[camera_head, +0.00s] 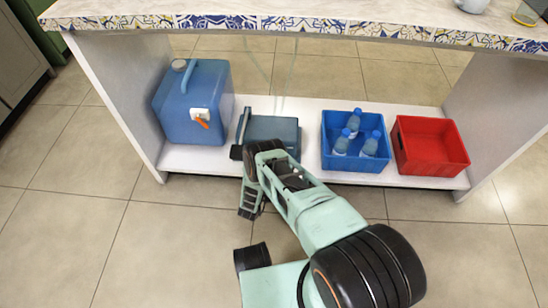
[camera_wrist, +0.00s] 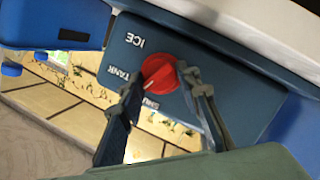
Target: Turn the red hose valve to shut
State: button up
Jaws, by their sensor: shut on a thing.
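The red valve (camera_wrist: 160,72) is a round knob on the face of a dark teal box (camera_wrist: 225,70). White labels ICE, TANK and SHUT surround it in the wrist view, appearing turned over. A pale mark shows on the knob, but where it points is hard to tell. My gripper (camera_wrist: 161,80) is shut on the red valve, one finger on each side. In the head view the teal box (camera_head: 280,129) stands on the low shelf, and my arm covers the valve.
A blue jug (camera_head: 190,100) with an orange tap stands left of the teal box. A blue crate (camera_head: 350,163) of bottles and an empty red crate (camera_head: 432,147) stand to the right. The counter (camera_head: 300,12) overhangs the shelf. The tiled floor (camera_head: 150,250) at left is clear.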

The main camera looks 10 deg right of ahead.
jog(key=shift+w+a+f+n+t+h, duration=0.1)
jog(key=shift+a+n+t+h, duration=0.05)
jog(key=shift+n, duration=0.55)
jog(key=shift+w+a+n+t+h, duration=0.1)
jog(key=shift+n+t+h, duration=0.05)
jog(key=shift+n, duration=0.55)
jog(key=o, duration=1.1)
jog(key=shift+d, duration=0.15)
jog(key=shift+s, duration=0.1)
jog(key=v, duration=1.2)
jog(key=shift+f, duration=0.1)
